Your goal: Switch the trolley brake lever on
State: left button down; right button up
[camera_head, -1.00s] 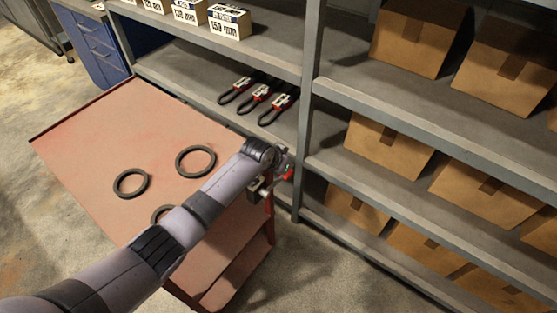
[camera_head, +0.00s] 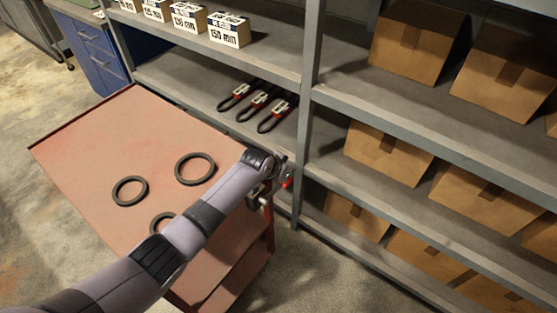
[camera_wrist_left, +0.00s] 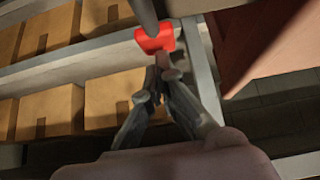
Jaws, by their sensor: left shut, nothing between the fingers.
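The red-ended brake lever (camera_head: 287,183) shows at the trolley's right corner, beside the shelf post. In the left wrist view its red grip (camera_wrist_left: 155,40) is just past my fingertips. My left gripper (camera_head: 274,190) reaches over the trolley from the lower left and is at the lever, mostly hidden by its own wrist. In the left wrist view the gripper (camera_wrist_left: 160,72) is shut and empty, its tips close to or touching the red part; I cannot tell which. The red trolley (camera_head: 85,150) stands in front of the shelves. My right gripper is not in view.
Black rings (camera_head: 195,169) lie on the trolley top. Bare floor (camera_head: 310,270) lies right of the trolley.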

pick_arm(q)
jog(key=r+p, duration=0.2)
jog(key=r, duration=0.2)
jog(key=shift+w+d+r+p, duration=0.1)
jog(key=shift+w+d+p, duration=0.05)
jog(key=shift+w+p, duration=0.2)
jog(key=shift+s+r, duration=0.3)
notch_tip(320, 180, up, 7)
jog(key=b, duration=0.1)
send_over(279, 188)
jog(key=shift+r, duration=0.1)
